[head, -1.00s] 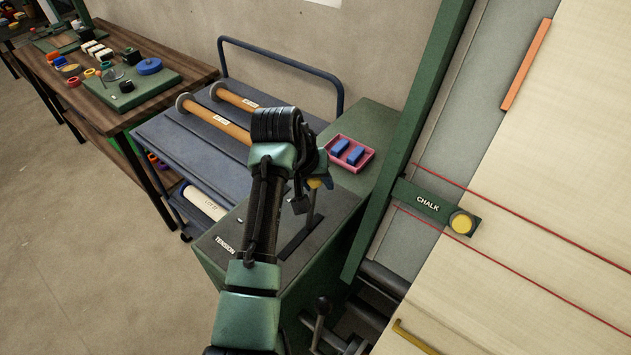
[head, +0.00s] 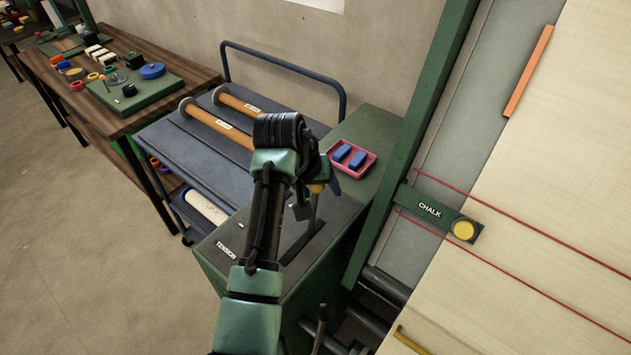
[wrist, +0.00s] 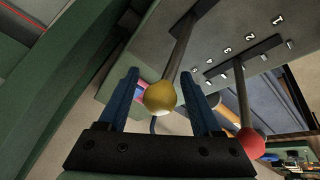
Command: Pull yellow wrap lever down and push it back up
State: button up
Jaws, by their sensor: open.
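My gripper is open. In the head view my gripper (head: 325,184) is over the green console, and part of the yellow knob (head: 316,188) shows beside the fingers. The rest of the knob is hidden by my wrist.
A red-knobbed lever (wrist: 250,142) stands close to the right in the wrist view. A pink tray (head: 373,160) with blue blocks lies on the console (head: 375,125) behind my gripper. A black-knobbed lever (head: 324,312) stands in front. The green frame (head: 375,225) with cloth is at right.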

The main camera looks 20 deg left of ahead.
jog(key=b+v, duration=0.2)
jog(key=v, duration=1)
jog(key=shift+s+r, duration=0.2)
